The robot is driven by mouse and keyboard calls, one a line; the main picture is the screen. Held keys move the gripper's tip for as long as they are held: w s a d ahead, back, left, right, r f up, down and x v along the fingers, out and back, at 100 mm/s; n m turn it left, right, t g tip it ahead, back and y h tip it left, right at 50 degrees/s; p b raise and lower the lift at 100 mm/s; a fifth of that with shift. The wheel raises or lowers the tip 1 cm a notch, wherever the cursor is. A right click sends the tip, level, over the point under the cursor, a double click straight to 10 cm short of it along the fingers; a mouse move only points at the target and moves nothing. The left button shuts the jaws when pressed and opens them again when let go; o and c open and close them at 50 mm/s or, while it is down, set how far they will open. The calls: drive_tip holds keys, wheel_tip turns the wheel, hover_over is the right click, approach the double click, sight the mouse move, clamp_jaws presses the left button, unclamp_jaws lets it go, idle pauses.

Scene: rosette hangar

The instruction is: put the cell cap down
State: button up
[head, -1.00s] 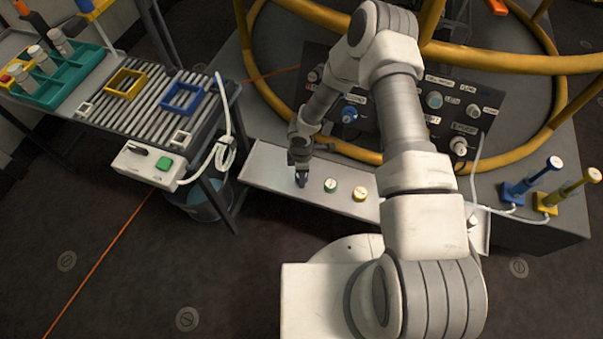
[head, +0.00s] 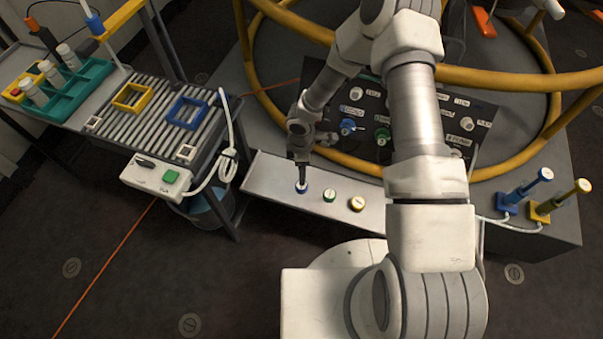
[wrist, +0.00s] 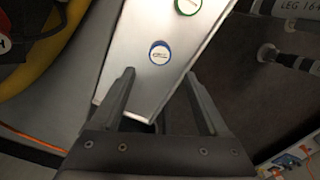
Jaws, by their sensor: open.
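The cell cap, blue-rimmed with a pale labelled top (head: 301,188), lies flat on the light grey shelf (head: 265,180), at the left of a row of caps. It also shows in the wrist view (wrist: 160,53), ahead of the fingertips and clear of them. My gripper (head: 302,179) is just above the cap and points down at the shelf. In the wrist view my gripper (wrist: 159,76) has its two fingers spread with nothing between them.
A green-rimmed cap (head: 329,195) and a yellow-rimmed cap (head: 357,203) sit to the right on the shelf. Behind are a dark panel with knobs (head: 410,118) and a yellow ring rail (head: 520,64). A slatted bench (head: 150,112) stands left.

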drive_tip(key=d+r+m+t+h, duration=0.1)
drive_tip(key=d+r+m, duration=0.25)
drive_tip(key=r, duration=0.65)
drive_tip(key=d+r+m+t+h, duration=0.15)
drive_tip(key=d+r, duration=0.25)
drive_tip(key=r, duration=0.7)
drive_tip(key=d+r+m+h, duration=0.1)
drive_tip(key=d+r+m, duration=0.25)
drive_tip(key=r, duration=0.65)
drive_tip(key=s+d+r+m+t+y, duration=0.2)
drive_tip(key=s+r+m, duration=0.8)
drive_tip(key=s+r, duration=0.6)
drive_tip(key=s+t+y, duration=0.1)
drive_tip(key=s, duration=0.1)
drive_tip(key=shift+s+r, duration=0.3)
drive_tip(key=shift+r, duration=0.1)
drive_tip(key=shift+d+y, duration=0.1)
drive_tip(key=shift+y, duration=0.15)
